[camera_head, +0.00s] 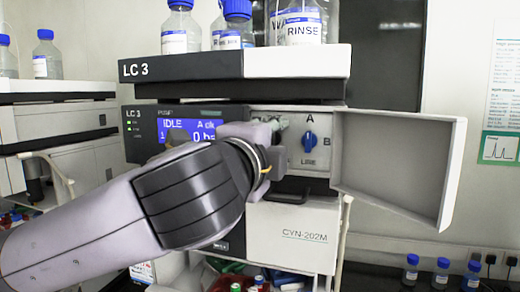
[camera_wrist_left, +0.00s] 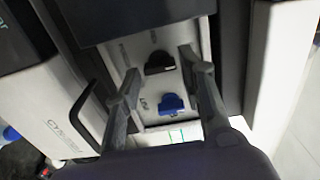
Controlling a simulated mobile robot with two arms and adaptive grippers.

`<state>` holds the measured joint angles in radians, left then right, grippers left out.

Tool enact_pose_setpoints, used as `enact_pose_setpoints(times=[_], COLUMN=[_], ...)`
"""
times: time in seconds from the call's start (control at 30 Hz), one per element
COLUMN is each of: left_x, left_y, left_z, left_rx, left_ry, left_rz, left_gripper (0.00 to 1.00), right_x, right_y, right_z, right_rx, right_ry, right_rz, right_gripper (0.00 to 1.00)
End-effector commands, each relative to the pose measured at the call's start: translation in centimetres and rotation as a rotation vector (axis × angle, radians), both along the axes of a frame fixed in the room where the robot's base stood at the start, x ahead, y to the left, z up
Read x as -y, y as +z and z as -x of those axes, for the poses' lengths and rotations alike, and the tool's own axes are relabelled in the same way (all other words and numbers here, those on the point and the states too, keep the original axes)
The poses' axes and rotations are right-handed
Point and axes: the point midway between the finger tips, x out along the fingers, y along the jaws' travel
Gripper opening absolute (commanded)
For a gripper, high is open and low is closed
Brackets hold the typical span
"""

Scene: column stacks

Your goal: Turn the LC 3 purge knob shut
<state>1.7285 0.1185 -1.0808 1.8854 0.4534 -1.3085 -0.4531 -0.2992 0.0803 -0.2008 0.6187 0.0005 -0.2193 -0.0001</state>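The LC 3 unit (camera_head: 180,112) has its grey valve panel (camera_head: 325,122) exposed. A blue pointer knob (camera_head: 309,141) sits on the panel's right, with A above it and B to its right. In the left wrist view a black knob (camera_wrist_left: 160,63) sits beside the blue knob (camera_wrist_left: 171,103). My left gripper (camera_head: 278,130) is at the panel, left of the blue knob. Its fingers (camera_wrist_left: 160,66) are apart, one each side of the black knob, with visible gaps. My right gripper is out of view.
The panel's open door (camera_head: 392,170) sticks out to the right. A black handle (camera_head: 292,196) is below the panel. Several bottles, including RINSE (camera_head: 303,28), stand on top. Another stack (camera_head: 60,120) is at the left, and small bottles (camera_head: 440,272) stand at the lower right.

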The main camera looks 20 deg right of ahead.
Motion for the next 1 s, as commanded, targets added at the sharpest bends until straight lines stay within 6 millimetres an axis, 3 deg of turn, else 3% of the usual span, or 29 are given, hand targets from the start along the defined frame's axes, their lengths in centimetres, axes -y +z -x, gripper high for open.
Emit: enact_pose_setpoints(times=[0.5, 0.7, 1.0], left_x=[-5.5, -6.2, -6.3], left_y=[0.0, 0.0, -0.1], left_z=[8.1, 9.2, 9.2], left_rx=[0.002, 0.001, -0.002], left_ry=[-0.001, 0.001, 0.001], left_rz=[0.001, -0.001, 0.001], left_gripper=[0.37, 0.37, 0.37], right_x=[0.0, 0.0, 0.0], right_y=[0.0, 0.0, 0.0], right_z=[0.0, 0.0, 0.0], right_rx=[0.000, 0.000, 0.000], right_ry=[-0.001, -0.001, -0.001], right_rz=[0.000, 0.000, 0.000], right_gripper=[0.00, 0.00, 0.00])
